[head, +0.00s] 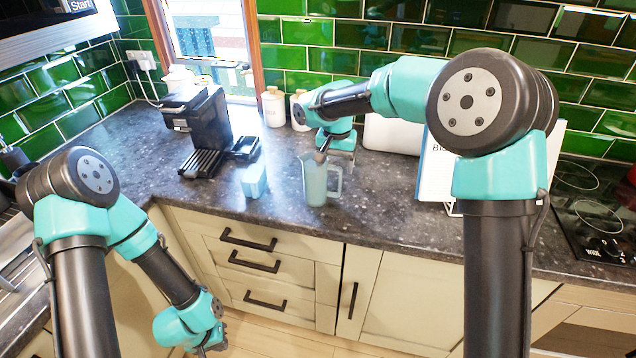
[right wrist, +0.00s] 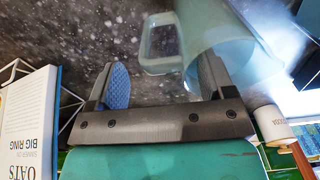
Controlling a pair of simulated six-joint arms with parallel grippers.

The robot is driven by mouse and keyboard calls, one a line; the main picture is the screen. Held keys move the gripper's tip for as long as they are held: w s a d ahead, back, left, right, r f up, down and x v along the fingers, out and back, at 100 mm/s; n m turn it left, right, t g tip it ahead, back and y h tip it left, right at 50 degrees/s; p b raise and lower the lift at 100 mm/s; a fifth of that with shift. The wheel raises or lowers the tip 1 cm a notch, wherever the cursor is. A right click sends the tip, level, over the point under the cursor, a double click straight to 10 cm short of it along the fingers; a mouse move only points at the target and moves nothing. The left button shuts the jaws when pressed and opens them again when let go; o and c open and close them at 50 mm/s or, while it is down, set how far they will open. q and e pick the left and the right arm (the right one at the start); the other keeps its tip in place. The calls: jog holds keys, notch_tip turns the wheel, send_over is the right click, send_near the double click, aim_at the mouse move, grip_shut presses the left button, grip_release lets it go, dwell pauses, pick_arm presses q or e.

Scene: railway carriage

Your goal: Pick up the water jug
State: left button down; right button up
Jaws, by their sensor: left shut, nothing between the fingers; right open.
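The water jug (head: 315,184) is pale, translucent and upright on the dark counter, with its handle on the right. In the right wrist view the jug (right wrist: 212,32) is at the top, and its handle loop (right wrist: 160,45) appears between the two fingers. My right gripper (head: 337,153) is open at the jug's rim, one finger by the rim and the other beyond the handle side. In the right wrist view the gripper (right wrist: 163,82) holds nothing; I cannot tell if the right finger touches the jug. My left gripper (head: 216,346) is shut and empty, low before the drawers.
A black coffee machine (head: 205,130) is further left. White canisters (head: 273,107) stand behind. A book on a stand (head: 436,172) and a hob (head: 598,215) are to the right. The counter's front edge is close to the jug.

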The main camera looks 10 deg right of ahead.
jog(key=shift+f, duration=1.35)
jog(key=shift+c, duration=0.3)
jog(key=shift+r, duration=0.1)
grip_shut()
